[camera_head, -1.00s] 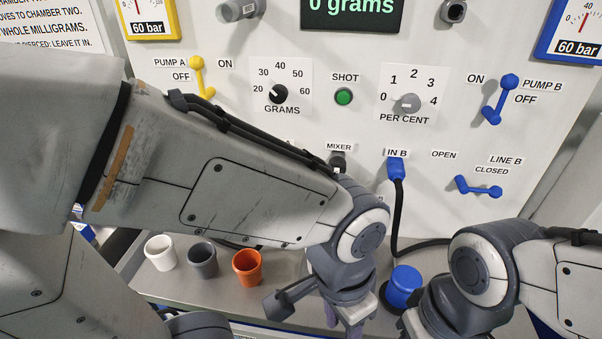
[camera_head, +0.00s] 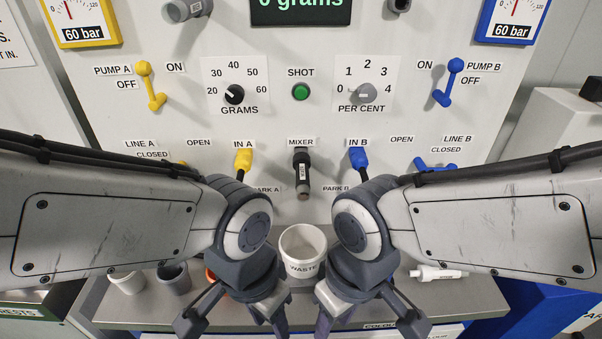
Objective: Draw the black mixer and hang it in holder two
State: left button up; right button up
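The black mixer (camera_head: 303,176) is a dark tube with a small white label. It hangs nozzle-down under the MIXER sign, between the yellow IN A plug (camera_head: 243,161) and the blue IN B plug (camera_head: 358,159). My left gripper (camera_head: 235,321) is low in the view, left of the white WASTE cup, with its fingers spread and nothing between them. My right gripper (camera_head: 368,321) is right of that cup, also spread and empty. Both are apart from the mixer. I cannot make out a holder marked two.
The white WASTE cup (camera_head: 302,249) stands between my wrists. White (camera_head: 127,281) and grey (camera_head: 173,276) cups stand on the shelf at left, with an orange cup partly hidden. A white tube (camera_head: 438,272) lies at right. Levers and dials cover the panel.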

aim_at(301, 160)
jog(key=k, duration=1.35)
jog(key=z, duration=0.3)
jog(key=i, duration=0.75)
jog(key=z, duration=0.15)
